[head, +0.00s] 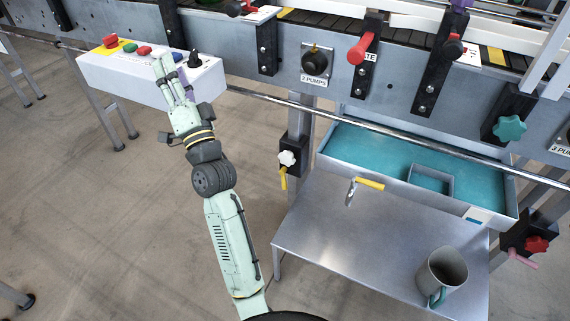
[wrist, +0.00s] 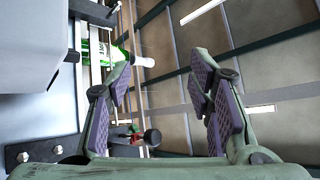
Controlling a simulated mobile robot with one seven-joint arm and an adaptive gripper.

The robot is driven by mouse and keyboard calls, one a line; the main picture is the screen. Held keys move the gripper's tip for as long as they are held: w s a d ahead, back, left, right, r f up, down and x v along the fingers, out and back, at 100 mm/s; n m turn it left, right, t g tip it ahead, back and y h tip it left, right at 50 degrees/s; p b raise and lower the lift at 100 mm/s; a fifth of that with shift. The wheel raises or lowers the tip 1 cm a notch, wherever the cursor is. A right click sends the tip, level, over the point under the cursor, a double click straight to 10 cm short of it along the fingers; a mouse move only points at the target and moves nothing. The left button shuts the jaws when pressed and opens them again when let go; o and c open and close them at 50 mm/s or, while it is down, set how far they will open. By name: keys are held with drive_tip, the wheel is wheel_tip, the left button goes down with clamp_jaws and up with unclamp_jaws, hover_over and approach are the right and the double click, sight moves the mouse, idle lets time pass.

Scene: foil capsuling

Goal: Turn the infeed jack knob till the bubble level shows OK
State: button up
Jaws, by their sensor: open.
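My gripper (head: 171,66) is open and empty. It is raised in front of the white control box in the head view, and its two purple-padded fingers (wrist: 163,80) stand apart in the wrist view. No knob is labelled as the infeed jack knob. A white star knob (head: 287,158) sits on a black clamp on the machine leg, with a yellow handle (head: 283,178) below it. A teal star knob (head: 509,128) and a red knob (head: 536,244) are at the right. My gripper is apart from all three. I cannot make out a bubble level or an OK mark.
The control box (head: 150,82) has several buttons and a black selector. A black "2 PUMPS" knob (head: 316,62) and red handle (head: 360,50) are on the machine side. A rail (head: 400,137) crosses above a teal-lined tray (head: 350,138). A metal table (head: 320,235) bears a mug (head: 444,272).

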drive_tip(key=shift+o, duration=0.7)
drive_tip(key=w+d+f+m, duration=0.1)
drive_tip(key=w+d+f+h, duration=0.1)
drive_tip(key=f, duration=0.1)
drive_tip(key=w+d+f+m+h, duration=0.1)
drive_tip(key=f, duration=0.1)
drive_tip(key=shift+w+d+f+m, duration=0.15)
drive_tip(key=shift+d+m, duration=0.15)
drive_tip(key=shift+d, duration=0.05)
drive_tip(key=shift+o, duration=1.4)
drive_tip(key=f+m+h, duration=0.1)
drive_tip(key=m, duration=0.2)
drive_tip(key=w+d+f+m+t+h, duration=0.1)
drive_tip(key=f+m+h, duration=0.1)
drive_tip(key=m, duration=0.1)
drive_tip(key=f+m+h, duration=0.2)
drive_tip(key=shift+w+d+f+m+t, duration=0.2)
drive_tip(key=shift+d+f+m+t, duration=0.05)
drive_tip(key=shift+d+m+t, duration=0.15)
drive_tip(key=m+g+h, duration=0.8)
drive_tip(key=m+h, duration=0.5)
drive_tip(key=m, duration=0.8)
approach(286, 161)
drive_tip(key=b+x, duration=0.3)
drive_tip(key=x, duration=0.6)
drive_tip(key=shift+w+b, duration=0.25)
drive_tip(key=shift+b, duration=0.1)
drive_tip(key=shift+c, duration=0.4)
drive_tip(key=shift+n, duration=0.3)
drive_tip(key=c, duration=1.1)
